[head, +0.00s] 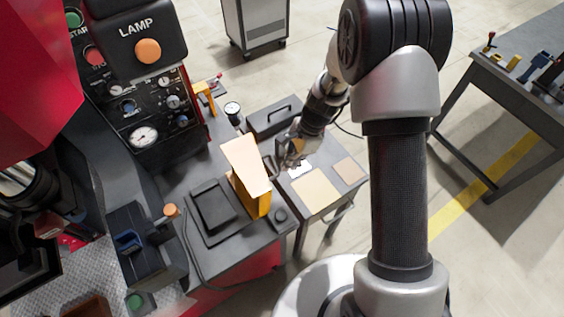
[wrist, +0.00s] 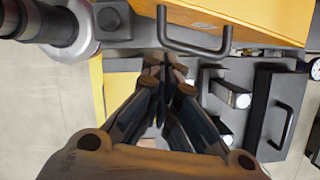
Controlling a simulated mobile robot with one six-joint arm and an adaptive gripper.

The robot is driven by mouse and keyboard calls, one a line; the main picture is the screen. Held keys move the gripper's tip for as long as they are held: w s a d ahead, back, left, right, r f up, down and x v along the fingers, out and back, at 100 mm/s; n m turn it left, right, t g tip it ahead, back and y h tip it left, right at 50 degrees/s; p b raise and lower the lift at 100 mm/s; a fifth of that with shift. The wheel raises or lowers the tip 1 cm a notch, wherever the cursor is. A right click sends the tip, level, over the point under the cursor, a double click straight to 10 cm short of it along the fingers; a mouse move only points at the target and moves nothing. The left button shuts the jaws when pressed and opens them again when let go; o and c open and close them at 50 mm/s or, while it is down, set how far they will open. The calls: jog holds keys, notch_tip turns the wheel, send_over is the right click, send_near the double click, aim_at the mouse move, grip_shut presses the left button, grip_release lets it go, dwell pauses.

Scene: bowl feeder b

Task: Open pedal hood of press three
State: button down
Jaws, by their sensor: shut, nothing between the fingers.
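The orange hood (head: 246,166) stands on the dark ledge of the press (head: 160,110). In the wrist view the orange panel (wrist: 260,18) carries a dark U-shaped handle (wrist: 195,48). My gripper (head: 288,158) is on the right side of the hood, at the handle's side. In the wrist view the fingertips (wrist: 165,65) are together and empty, just below the handle's left end. I cannot tell whether they touch the handle. The inside of the hood is hidden.
A dark case with a handle (head: 273,117) and a gauge (head: 232,108) are behind my gripper. A small side table holds a yellow mat (head: 315,192) and a tan mat (head: 350,171). A workbench (head: 520,70) stands at right. Open floor lies between them.

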jog(key=w+d+p+v, duration=0.1)
jog(key=v, duration=0.8)
jog(key=shift+d, duration=0.2)
